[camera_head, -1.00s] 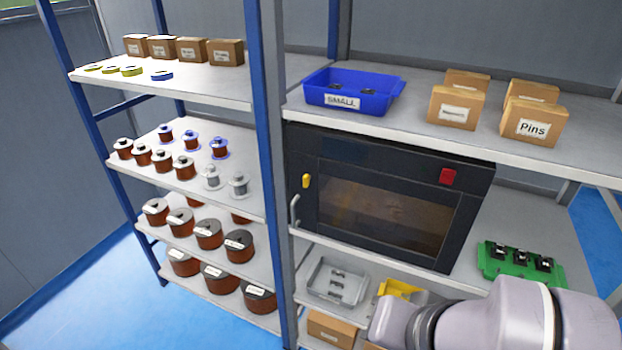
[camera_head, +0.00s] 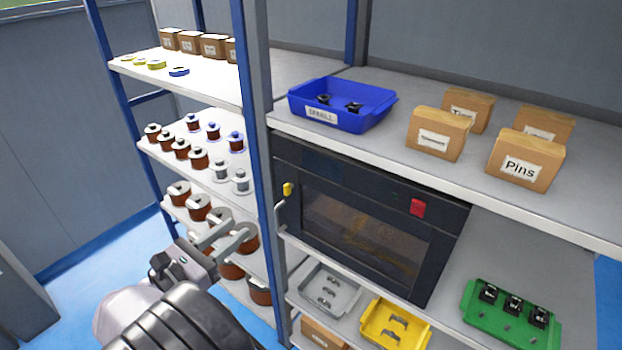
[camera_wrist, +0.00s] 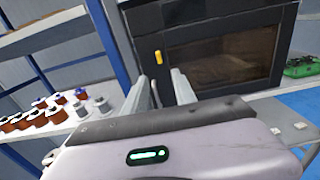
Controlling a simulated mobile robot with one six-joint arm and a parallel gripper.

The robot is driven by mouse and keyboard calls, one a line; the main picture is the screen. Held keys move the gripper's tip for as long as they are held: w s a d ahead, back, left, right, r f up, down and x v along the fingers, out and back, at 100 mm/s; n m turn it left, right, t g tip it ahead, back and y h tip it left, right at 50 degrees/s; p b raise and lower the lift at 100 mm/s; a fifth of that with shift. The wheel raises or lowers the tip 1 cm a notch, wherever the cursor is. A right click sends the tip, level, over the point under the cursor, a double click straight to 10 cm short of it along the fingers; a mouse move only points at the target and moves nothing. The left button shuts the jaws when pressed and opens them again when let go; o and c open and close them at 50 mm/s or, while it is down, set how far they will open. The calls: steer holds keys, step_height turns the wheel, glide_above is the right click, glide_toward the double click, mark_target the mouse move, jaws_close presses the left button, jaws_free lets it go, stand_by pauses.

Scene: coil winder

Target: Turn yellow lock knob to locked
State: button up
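The yellow lock knob (camera_head: 288,188) is on the upper left front of the black machine (camera_head: 350,180), above its door handle (camera_head: 281,218). It stands nearly upright. In the wrist view the knob (camera_wrist: 158,57) shows just above and between my fingertips. My gripper (camera_head: 238,234) is open and empty, with a gap between its two fingers. In the head view it is left of and below the knob, in front of the shelves of spools. In the wrist view my gripper (camera_wrist: 159,78) points at the machine's left front and looks apart from the knob.
A blue shelf post (camera_head: 262,170) stands just left of the machine. A red button (camera_head: 418,207) is at its upper right. A shelf above holds a blue bin (camera_head: 340,118) and cartons. Below are grey (camera_head: 310,302) and yellow (camera_head: 378,340) trays; a green tray (camera_head: 470,318) is at right.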

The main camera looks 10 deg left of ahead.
mark_target(284, 190)
steer(key=b+x, duration=0.4)
steer(key=x, duration=1.3)
steer(key=shift+w+a, duration=0.1)
steer(key=shift+w, duration=0.05)
steer(key=shift+c, duration=0.2)
jaws_close()
